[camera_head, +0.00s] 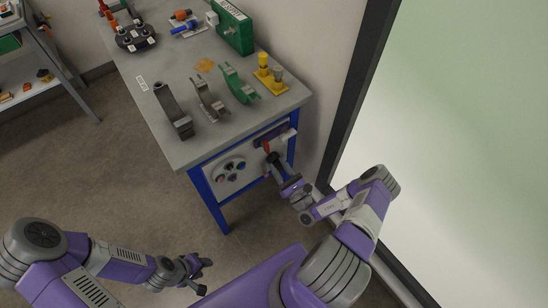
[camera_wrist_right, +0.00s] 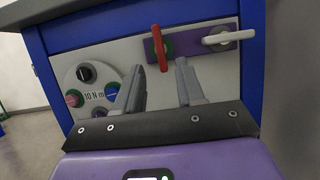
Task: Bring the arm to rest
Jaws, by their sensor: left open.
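My right gripper (camera_head: 273,158) is in front of the cart's front panel, close to a red lever handle (camera_head: 266,146). In the right wrist view its two fingers (camera_wrist_right: 160,82) stand apart with nothing between them. The red handle (camera_wrist_right: 158,48) hangs upright on a purple plate, just beyond the fingertips; I cannot tell if a finger touches it. My left gripper (camera_head: 202,274) is open and empty, low over the floor at the bottom of the head view, away from the cart.
The cart (camera_head: 188,152) has a grey top with clamps, a green box (camera_head: 233,28) and yellow pieces (camera_head: 270,76). Its panel carries a round dial plate (camera_wrist_right: 98,90) and a white handle (camera_wrist_right: 230,37). A wall and glass pane are at right; a shelf (camera_head: 45,75) stands left.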

